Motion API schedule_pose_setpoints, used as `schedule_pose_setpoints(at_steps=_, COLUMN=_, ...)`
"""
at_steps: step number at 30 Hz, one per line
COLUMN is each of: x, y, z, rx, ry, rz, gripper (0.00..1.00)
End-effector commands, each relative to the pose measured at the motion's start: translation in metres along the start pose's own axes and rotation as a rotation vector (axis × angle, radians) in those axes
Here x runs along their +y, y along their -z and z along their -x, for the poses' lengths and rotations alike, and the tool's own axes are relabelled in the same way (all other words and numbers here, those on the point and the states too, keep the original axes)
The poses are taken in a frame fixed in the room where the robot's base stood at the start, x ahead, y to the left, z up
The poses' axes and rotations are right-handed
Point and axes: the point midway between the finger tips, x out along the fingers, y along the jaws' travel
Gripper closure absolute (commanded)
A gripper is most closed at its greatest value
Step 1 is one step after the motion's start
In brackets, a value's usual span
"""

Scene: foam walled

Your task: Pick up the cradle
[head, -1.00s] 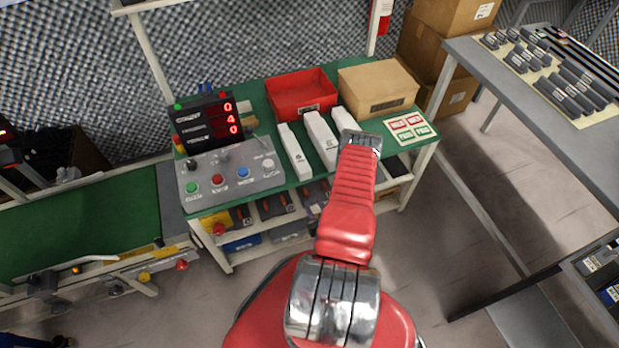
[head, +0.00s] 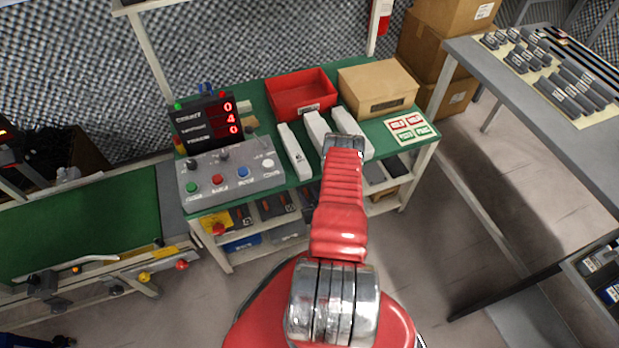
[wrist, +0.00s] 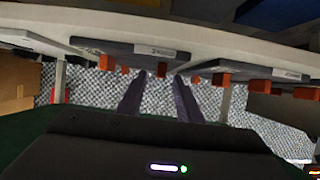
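In the wrist view, whose picture appears upside down, a flat dark grey piece (wrist: 130,48) with orange blocks and a white label lies on a pale shelf; it looks like a cradle. A similar grey piece (wrist: 250,68) with orange blocks lies to its right. My gripper (wrist: 158,82) has two dark fingers spread apart, with nothing between them. The fingertips point toward the first grey piece; I cannot tell the gap to it. In the head view my red arm hides the gripper. Grey pieces with orange parts (head: 276,206) show on the shelf under the green bench.
The green bench (head: 258,95) carries a red bin (head: 303,108), a cardboard box (head: 395,103), several white holders (head: 293,150) and a button panel (head: 228,180). A conveyor (head: 80,220) stands left, a grey table (head: 480,60) right. Floor is clear between bench and table.

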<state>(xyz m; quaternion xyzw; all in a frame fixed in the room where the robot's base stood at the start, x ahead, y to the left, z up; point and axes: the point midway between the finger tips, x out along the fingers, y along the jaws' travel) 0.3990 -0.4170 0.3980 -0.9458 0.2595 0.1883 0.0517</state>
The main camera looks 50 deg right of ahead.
Motion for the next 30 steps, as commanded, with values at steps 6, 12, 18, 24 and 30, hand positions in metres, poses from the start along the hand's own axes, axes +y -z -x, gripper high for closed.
schedule_pose_setpoints(at_steps=6, x=0.000, y=0.001, z=-0.023, rx=0.001, ry=0.000, rz=0.001, gripper=0.67)
schedule_pose_setpoints(at_steps=12, x=0.000, y=0.001, z=-0.027, rx=0.000, ry=0.000, rz=0.000, gripper=0.67)
schedule_pose_setpoints(at_steps=18, x=0.001, y=0.001, z=-0.026, rx=0.000, ry=0.000, rz=0.000, gripper=0.67)
schedule_pose_setpoints(at_steps=24, x=0.001, y=0.001, z=-0.026, rx=0.000, ry=-0.001, rz=0.000, gripper=0.67)
schedule_pose_setpoints(at_steps=30, x=0.001, y=0.001, z=-0.026, rx=0.000, ry=-0.001, rz=0.000, gripper=0.81)
